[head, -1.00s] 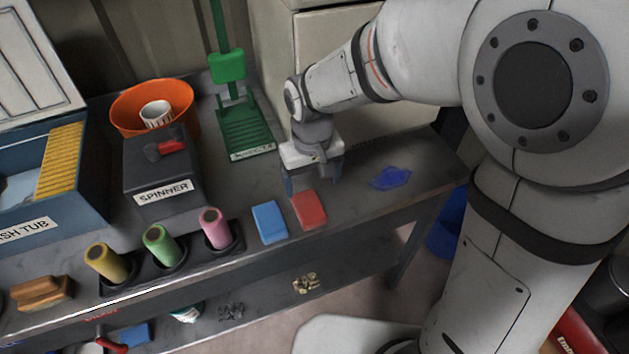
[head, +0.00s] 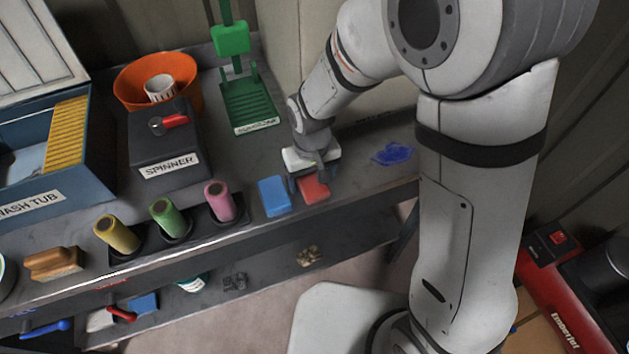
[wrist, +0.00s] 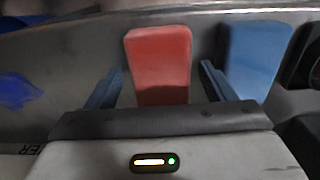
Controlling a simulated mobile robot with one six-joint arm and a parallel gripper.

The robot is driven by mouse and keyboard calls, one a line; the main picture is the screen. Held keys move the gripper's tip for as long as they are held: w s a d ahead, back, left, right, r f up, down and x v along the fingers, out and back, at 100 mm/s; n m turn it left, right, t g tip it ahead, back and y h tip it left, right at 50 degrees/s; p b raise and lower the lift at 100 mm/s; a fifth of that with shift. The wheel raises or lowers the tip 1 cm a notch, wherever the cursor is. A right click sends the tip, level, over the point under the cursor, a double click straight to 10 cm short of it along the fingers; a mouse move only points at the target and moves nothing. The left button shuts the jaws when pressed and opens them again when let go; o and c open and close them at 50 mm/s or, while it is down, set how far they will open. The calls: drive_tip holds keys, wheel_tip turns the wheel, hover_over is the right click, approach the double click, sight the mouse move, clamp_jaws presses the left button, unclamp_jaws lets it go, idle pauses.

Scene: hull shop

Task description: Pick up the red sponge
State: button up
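The red sponge (head: 314,188) lies flat on the dark bench top near its front edge, just right of the blue sponge (head: 273,196). My gripper (head: 308,184) is low over the bench at the red sponge. In the wrist view my gripper (wrist: 158,88) is open, with one blue finger on each side of the red sponge (wrist: 160,60). Gaps show between the fingers and the sponge's sides. The blue sponge (wrist: 254,58) is beyond the right finger in that view. The near end of the red sponge is hidden behind the gripper body.
The pink roll (head: 219,201) stands in a holder left of the blue sponge. A blue rag or stain (head: 393,153) lies to the right on the bench. The spinner box (head: 165,145) and green stand (head: 250,105) are further back. Bare bench lies right of the red sponge.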

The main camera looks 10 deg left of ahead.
sight(312, 179)
drive_tip(key=c, duration=0.9)
wheel_tip(312, 179, up, 10)
drive_tip(key=shift+b, duration=0.4)
drive_tip(key=o, duration=0.4)
drive_tip(key=c, duration=0.3)
drive_tip(key=shift+s, duration=0.1)
